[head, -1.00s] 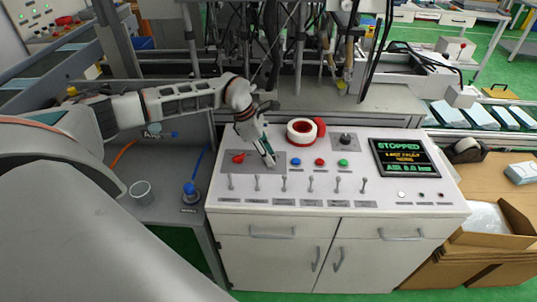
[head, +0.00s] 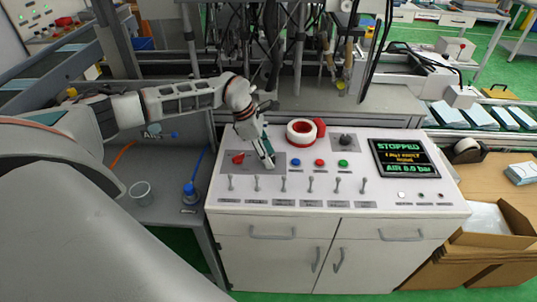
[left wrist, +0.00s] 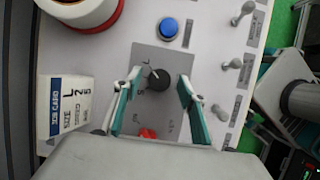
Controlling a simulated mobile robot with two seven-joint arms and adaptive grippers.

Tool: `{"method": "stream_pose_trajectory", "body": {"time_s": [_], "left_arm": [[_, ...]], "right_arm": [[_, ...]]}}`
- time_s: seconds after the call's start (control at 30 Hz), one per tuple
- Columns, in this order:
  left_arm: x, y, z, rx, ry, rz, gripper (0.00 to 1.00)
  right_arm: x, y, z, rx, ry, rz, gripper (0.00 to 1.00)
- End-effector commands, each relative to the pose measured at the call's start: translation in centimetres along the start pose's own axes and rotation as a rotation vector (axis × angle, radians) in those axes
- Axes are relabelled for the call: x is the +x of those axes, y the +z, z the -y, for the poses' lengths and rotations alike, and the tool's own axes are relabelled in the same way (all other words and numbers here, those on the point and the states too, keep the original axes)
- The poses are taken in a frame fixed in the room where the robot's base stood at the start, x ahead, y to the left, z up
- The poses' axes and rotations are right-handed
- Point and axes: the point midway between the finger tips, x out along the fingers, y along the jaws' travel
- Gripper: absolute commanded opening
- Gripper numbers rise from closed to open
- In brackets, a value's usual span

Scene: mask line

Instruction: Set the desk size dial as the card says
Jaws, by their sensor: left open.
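The desk size dial is a black round knob (left wrist: 155,82) on a grey plate (left wrist: 160,55), with a light pointer mark towards its upper left in the left wrist view. Printed letters stand around it, one looking like an S. My left gripper (left wrist: 159,92) is open, its two teal-edged fingers on either side of the knob; contact cannot be told. In the head view my left gripper (head: 268,160) hides the knob. The white job card (left wrist: 65,108) lies left of the plate; a large L and digits show, the small print is unclear. My right gripper is out of view.
A red knob (head: 238,158) sits beside my left gripper. Blue, red and green buttons, a row of toggle switches and a tape roll (head: 301,131) crowd the white desk (head: 330,204). The screen (head: 404,158) reads STOPPED. A cup (head: 141,193) stands on the left side table.

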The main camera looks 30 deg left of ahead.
Motion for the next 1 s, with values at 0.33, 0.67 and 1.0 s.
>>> {"method": "stream_pose_trajectory", "body": {"time_s": [0.33,0.67,1.0], "left_arm": [[-6.0,0.0,-0.2,0.0,0.006,0.002,0.41],[-11.0,0.0,-0.1,0.0,0.004,0.001,0.41],[-11.8,0.1,0.0,0.001,0.002,0.001,0.41]], "right_arm": [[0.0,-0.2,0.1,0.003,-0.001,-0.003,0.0],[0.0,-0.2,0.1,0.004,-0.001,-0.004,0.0],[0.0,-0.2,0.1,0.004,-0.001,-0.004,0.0]]}}
